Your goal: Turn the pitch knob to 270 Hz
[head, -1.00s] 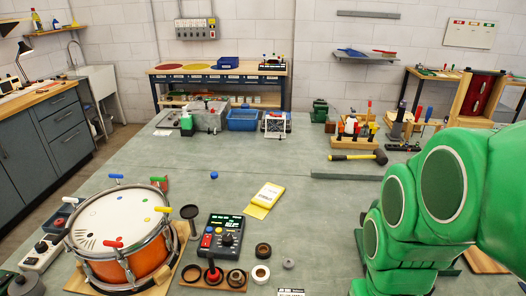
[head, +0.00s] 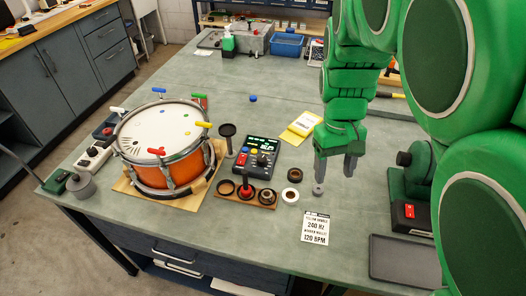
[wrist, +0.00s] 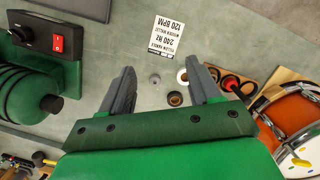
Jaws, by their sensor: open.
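The control box (head: 257,153) is a dark unit on the bench, right of the drum. It has a small green-lit display (head: 262,144), coloured buttons and a dark round knob (head: 263,160). The display digits and knob pointer are too small to read. My gripper (head: 336,172) points down, open and empty, to the right of the box and apart from it. In the wrist view my open fingers (wrist: 162,80) frame bare bench and small rings; the control box cannot be made out there.
The drum (head: 165,145) stands left. A wooden rack (head: 247,194) with a red-handled tool is in front of the box. Rings and a yellow pad (head: 303,124) lie near my gripper. A card (head: 315,228) reads 240 Hz, 120 BPM. A dark tray (head: 405,262) lies right.

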